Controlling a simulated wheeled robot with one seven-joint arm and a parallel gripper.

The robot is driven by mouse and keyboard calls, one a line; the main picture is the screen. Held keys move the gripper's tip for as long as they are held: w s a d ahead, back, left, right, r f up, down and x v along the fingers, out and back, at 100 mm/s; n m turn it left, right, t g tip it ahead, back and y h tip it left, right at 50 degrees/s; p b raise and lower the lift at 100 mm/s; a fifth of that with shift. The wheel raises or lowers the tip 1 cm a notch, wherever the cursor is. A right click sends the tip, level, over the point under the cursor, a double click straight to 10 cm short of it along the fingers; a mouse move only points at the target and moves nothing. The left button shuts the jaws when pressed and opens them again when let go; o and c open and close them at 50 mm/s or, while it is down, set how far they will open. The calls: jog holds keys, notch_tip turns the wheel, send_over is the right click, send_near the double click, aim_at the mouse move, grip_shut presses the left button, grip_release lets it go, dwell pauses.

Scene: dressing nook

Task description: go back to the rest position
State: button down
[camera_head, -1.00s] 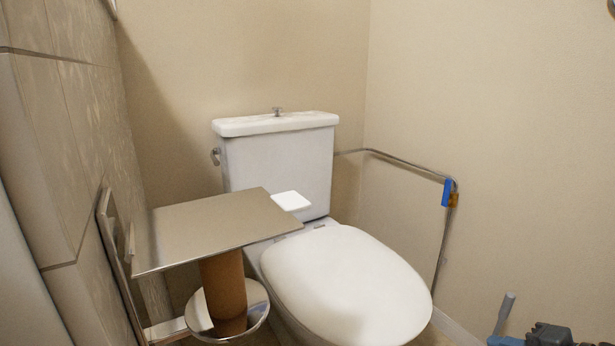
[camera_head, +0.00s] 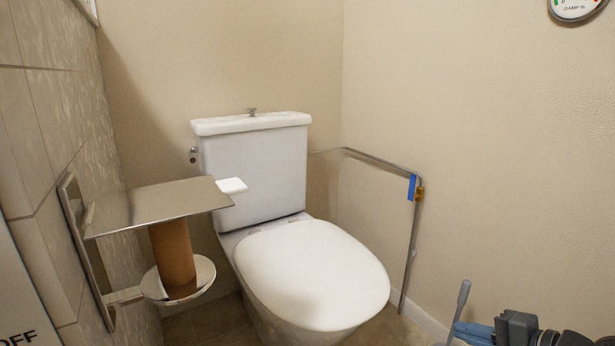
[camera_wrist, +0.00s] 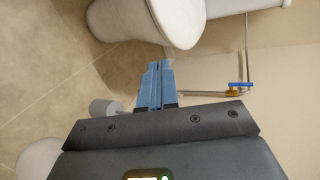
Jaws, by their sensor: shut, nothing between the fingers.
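My gripper shows in the wrist view (camera_wrist: 159,68) as two blue fingers pressed together, pointing away from the dark wrist body. Nothing is between them. In the head view my gripper (camera_head: 466,332) is low at the bottom right, partly cut off by the frame edge. It is to the right of the white toilet (camera_head: 313,270), apart from it, in front of the right wall.
A metal shelf (camera_head: 150,203) with a brown roll (camera_head: 173,252) below juts from the left wall. A grey brush-like handle (camera_head: 460,305) stands near my gripper. A gauge (camera_head: 575,8) hangs upper right.

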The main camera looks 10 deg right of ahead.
jog(key=w+a+r+m+t+y, duration=0.1)
jog(key=w+a+r+m+y, duration=0.15)
jog(key=a+r, duration=0.7)
jog(key=w+a+r+m+t+y, duration=0.2)
jog(key=a+r+m+y, duration=0.3)
jog(key=a, duration=0.8)
jog(key=s+a+r+m+t, duration=0.2)
jog(key=a+r+m+t, duration=0.15)
jog(key=r+m, duration=0.3)
jog(key=s+a+r+m+t, duration=0.2)
jog(key=a+r+m, duration=0.25)
jog(key=r, duration=0.25)
jog(key=s+d+f+n+g+h, duration=0.1)
jog(key=s+d+f+n+h, duration=0.2)
jog(key=s+f+n+h, duration=0.55)
jog(key=s+d+f+n+h, duration=0.1)
jog(key=s+d+f+n, duration=0.4)
jog(key=s+n, duration=0.8)
jog(key=s+d+f+n+g+h, duration=0.15)
jog(key=s+f+n+h, duration=0.5)
jog(key=n, duration=0.75)
jog(key=s+d+f+m+g+y, duration=0.25)
jog(key=s+d, duration=0.35)
jog(key=s, duration=0.5)
notch_tip(320, 180, up, 32)
jog(key=d+p, duration=0.1)
jog(key=p, duration=3.1)
jog(key=shift+s+f, duration=0.2)
jog(key=shift+f, duration=0.05)
